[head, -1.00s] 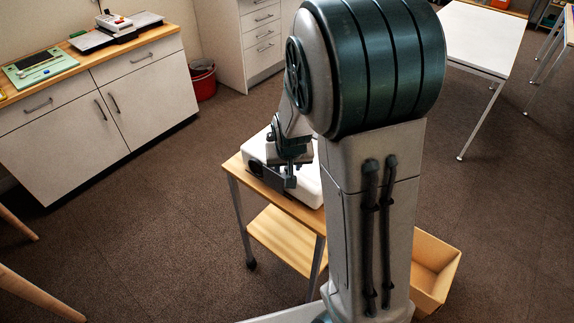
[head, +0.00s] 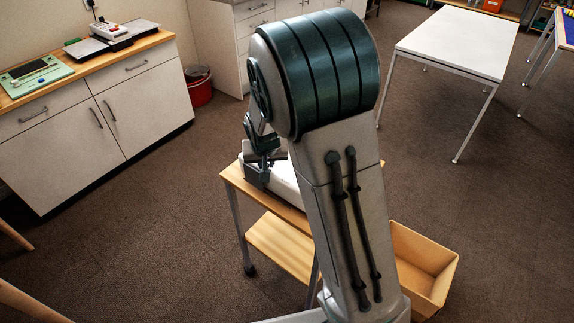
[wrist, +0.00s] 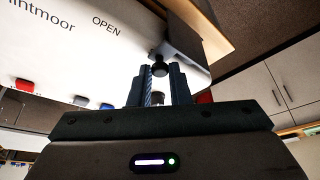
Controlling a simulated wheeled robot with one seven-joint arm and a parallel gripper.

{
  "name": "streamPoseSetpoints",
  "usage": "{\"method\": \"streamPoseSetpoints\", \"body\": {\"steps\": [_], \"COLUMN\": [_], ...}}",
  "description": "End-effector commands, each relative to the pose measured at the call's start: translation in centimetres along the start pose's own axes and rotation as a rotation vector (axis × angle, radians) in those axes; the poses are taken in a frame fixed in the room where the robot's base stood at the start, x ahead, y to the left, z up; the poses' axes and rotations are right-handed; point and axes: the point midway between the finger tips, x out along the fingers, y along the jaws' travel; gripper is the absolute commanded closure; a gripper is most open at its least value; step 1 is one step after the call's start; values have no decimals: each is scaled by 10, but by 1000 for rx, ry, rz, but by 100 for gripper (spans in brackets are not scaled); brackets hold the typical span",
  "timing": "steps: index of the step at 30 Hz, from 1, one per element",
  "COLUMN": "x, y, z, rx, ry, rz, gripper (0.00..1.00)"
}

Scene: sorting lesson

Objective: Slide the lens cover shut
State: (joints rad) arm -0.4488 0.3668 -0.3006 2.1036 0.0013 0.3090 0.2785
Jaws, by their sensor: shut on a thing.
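The white projector (head: 284,182) stands on a small wooden-topped trolley, largely hidden behind my arm in the head view. In the wrist view its white top (wrist: 100,45) carries the printed word "OPEN". My gripper (wrist: 158,82) is at the projector's front edge, its two fingers close together around a small dark knob (wrist: 159,66), which seems to be the lens cover's. In the head view my gripper (head: 256,178) is at the projector's left front end. The lens and most of the cover are hidden, so I cannot tell how far the cover is across.
The trolley (head: 230,175) has a lower shelf (head: 268,245). An open cardboard-coloured box (head: 425,265) is on the floor at right. A cabinet (head: 140,100) stands at left, a red bin (head: 199,88) beside it, a white table (head: 458,42) at back right. Floor between is clear.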

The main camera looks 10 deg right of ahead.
Motion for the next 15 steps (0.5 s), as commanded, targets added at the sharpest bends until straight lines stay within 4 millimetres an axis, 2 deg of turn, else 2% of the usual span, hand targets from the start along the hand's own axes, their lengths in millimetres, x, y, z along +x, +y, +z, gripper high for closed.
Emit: {"method": "streamPoseSetpoints", "body": {"steps": [3,12,13,15], "x": [0,0,0,0], "y": [-14,-18,-18,-18], "z": [-4,-4,-5,-4], "rx": [-13,-19,-19,-18], "ry": [3,7,8,7], "rz": [-6,-10,-11,-10], "gripper": [100,100,75,61]}}
